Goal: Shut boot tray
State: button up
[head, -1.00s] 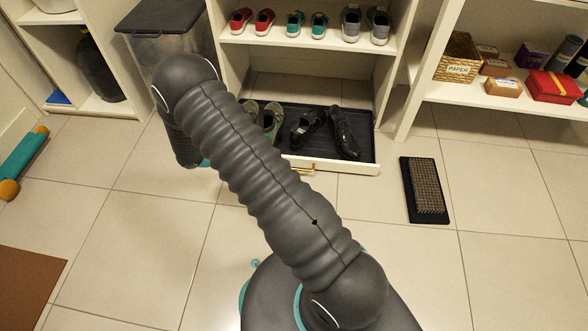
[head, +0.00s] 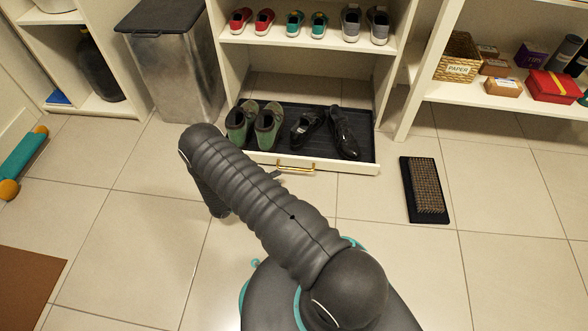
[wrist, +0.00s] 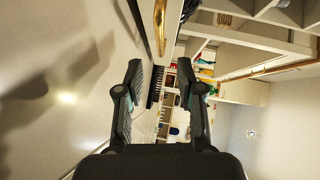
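The boot tray (head: 345,168) is a dark-lined pull-out with a pale front at the bottom of the shoe cubby. It stands pulled out over the floor and holds green shoes (head: 266,122) and black shoes (head: 343,134). Its brass handle (head: 296,167) is on the front, and the handle also shows at the top of the wrist view (wrist: 160,28). In the wrist view my gripper (wrist: 160,76) is open, with nothing between its fingers. The handle lies beyond the fingertips, apart from them. In the head view my arm mostly hides the gripper, close in front of the tray.
Red, teal and grey shoes (head: 379,26) stand on the shelf above. A lidded metal bin (head: 172,78) stands left of the cubby. A black brush mat (head: 425,190) lies on the floor to the right. The tiles in front are otherwise largely clear.

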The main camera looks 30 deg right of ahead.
aim_at(294, 169)
jog(key=x, duration=0.9)
jog(key=shift+w+d, duration=0.1)
jog(key=shift+d, duration=0.15)
grip_shut()
